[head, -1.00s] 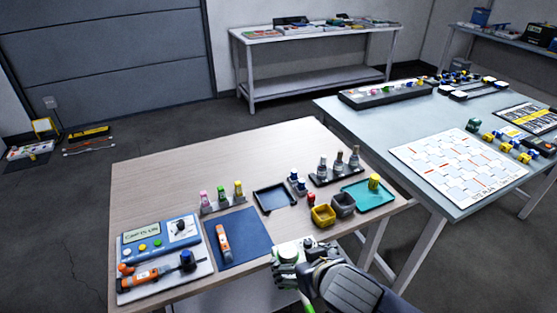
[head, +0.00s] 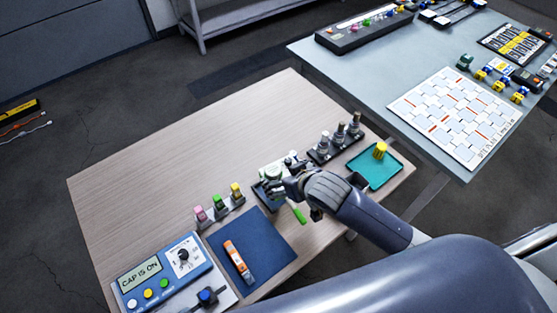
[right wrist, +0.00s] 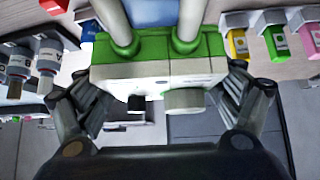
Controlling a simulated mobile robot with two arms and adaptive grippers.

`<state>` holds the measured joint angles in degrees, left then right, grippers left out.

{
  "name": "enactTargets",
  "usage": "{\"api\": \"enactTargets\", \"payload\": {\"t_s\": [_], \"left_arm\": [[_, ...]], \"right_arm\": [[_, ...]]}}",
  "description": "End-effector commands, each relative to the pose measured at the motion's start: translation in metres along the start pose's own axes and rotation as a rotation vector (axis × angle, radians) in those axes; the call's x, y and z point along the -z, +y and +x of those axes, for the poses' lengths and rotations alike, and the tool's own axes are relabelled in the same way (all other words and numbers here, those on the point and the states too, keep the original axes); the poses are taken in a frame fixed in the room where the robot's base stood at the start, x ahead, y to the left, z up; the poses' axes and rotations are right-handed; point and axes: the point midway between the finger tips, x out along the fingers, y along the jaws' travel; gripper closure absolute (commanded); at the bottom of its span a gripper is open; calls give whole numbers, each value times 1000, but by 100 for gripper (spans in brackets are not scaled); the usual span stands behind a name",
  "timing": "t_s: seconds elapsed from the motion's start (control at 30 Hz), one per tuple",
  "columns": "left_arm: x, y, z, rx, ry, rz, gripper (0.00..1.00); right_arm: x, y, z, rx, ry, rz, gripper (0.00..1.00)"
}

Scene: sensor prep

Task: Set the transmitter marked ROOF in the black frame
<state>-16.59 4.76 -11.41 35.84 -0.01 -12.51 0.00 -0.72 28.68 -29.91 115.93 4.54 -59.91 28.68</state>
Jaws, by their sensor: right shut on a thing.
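My right gripper (head: 277,178) is over the black frame (head: 262,197) on the wooden table, shut on a white and green transmitter (head: 272,170). In the right wrist view the transmitter (right wrist: 150,72) is a white box with a green band, with two pale rods on its far side, between the fingers. No ROOF marking can be read on it. The gripper hides most of the frame, and I cannot tell whether the transmitter touches it. My left gripper is not in view.
A dark blue mat (head: 273,257) holds an orange and white device (head: 238,261). Pink, green and yellow blocks (head: 220,206) stand left of the frame. A black rack (head: 319,157) of grey fittings and a teal tray (head: 372,177) are to the right. The table's back left is clear.

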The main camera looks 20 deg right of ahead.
Motion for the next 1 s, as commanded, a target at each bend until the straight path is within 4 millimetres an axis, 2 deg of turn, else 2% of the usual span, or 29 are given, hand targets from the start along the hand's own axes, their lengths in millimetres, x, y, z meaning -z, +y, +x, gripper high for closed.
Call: {"api": "enactTargets", "payload": {"t_s": [0.03,0.1,0.23,0.4,0.67,0.8,1.0], "left_arm": [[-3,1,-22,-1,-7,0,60],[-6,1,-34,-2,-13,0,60],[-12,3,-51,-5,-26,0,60],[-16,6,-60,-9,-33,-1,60],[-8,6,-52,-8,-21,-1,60],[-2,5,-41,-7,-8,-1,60],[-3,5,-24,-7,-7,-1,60]], "right_arm": [[9,-1,1,16,-2,-15,48],[10,-2,11,41,4,-36,48],[9,-3,25,71,13,-65,48],[7,-3,36,91,26,-83,48],[0,-3,45,94,29,-88,48],[-6,-3,51,94,29,-88,48],[-17,-3,62,94,30,-88,48]]}}
